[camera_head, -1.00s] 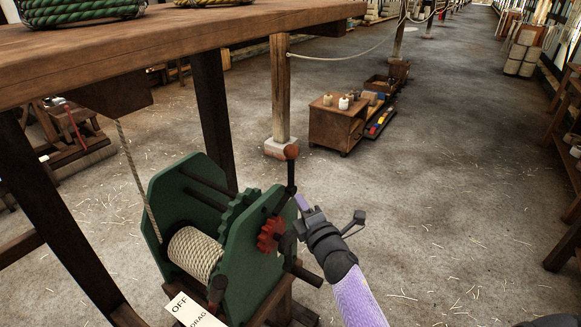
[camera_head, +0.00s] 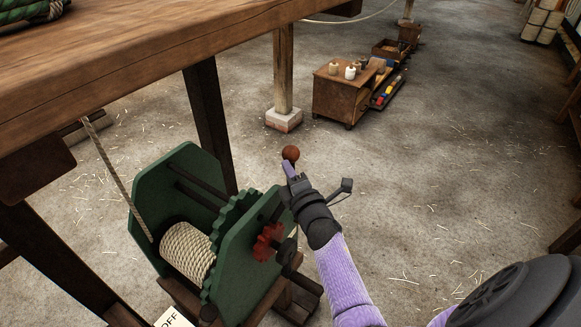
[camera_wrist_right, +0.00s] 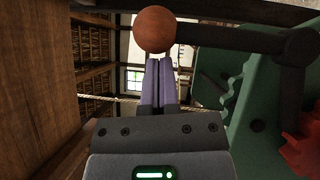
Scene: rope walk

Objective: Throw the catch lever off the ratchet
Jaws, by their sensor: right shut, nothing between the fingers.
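The catch lever is a dark bar with a red-brown ball knob (camera_head: 291,153) at its upper end, at the right side of the green winch (camera_head: 228,263). A red ratchet wheel (camera_head: 266,242) sits on the winch's near right face. My right gripper (camera_head: 290,168) is at the knob, its lilac fingers shut with nothing between them. In the right wrist view the closed fingertips (camera_wrist_right: 159,62) are just below the knob (camera_wrist_right: 154,29), and the lever's arm (camera_wrist_right: 225,38) runs right to a pivot. I cannot tell whether they touch. My left gripper is not in view.
A rope (camera_head: 118,176) runs from the wound drum (camera_head: 188,254) up to the wooden bench (camera_head: 160,60) above. A sign reading OFF (camera_head: 171,319) is at the bottom. A wooden cabinet (camera_head: 345,95) stands beyond. The floor right of the winch is clear.

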